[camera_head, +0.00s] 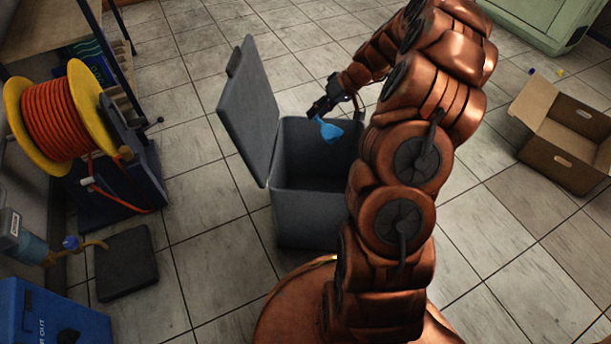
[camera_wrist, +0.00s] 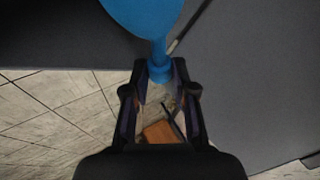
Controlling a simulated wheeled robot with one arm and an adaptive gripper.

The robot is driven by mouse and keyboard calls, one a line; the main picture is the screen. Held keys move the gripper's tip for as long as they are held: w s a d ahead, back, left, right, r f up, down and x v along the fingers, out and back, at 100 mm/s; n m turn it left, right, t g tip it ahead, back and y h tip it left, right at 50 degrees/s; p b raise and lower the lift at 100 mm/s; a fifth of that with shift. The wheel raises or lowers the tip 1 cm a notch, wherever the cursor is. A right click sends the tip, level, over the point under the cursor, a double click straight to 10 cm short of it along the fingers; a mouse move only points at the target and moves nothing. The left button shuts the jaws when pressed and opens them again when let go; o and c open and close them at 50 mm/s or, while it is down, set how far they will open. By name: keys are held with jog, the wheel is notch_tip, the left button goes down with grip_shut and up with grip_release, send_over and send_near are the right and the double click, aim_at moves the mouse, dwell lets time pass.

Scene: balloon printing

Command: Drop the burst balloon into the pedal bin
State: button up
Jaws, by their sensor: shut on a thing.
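The burst balloon (camera_head: 329,129) is a small limp blue piece. My gripper (camera_head: 318,110) is shut on it and holds it above the mouth of the pedal bin. In the wrist view the blue balloon (camera_wrist: 145,18) spreads out beyond the fingertips, and its narrow neck lies between the fingers of my gripper (camera_wrist: 160,80). The pedal bin (camera_head: 308,215) is a grey box on the tiled floor. Its lid (camera_head: 250,112) stands open on the left side. My arm hides the bin's right side.
An orange hose reel (camera_head: 62,120) stands at the left, with a dark flat pad (camera_head: 124,262) on the floor near it. An open cardboard box (camera_head: 562,168) stands at the right. A pale green cabinet (camera_head: 530,22) is at the back right. Tiled floor behind the bin is clear.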

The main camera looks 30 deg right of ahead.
jog(key=shift+f, duration=0.7)
jog(key=o, duration=0.8)
jog(key=v, duration=1.2)
jog(key=shift+a, duration=0.1)
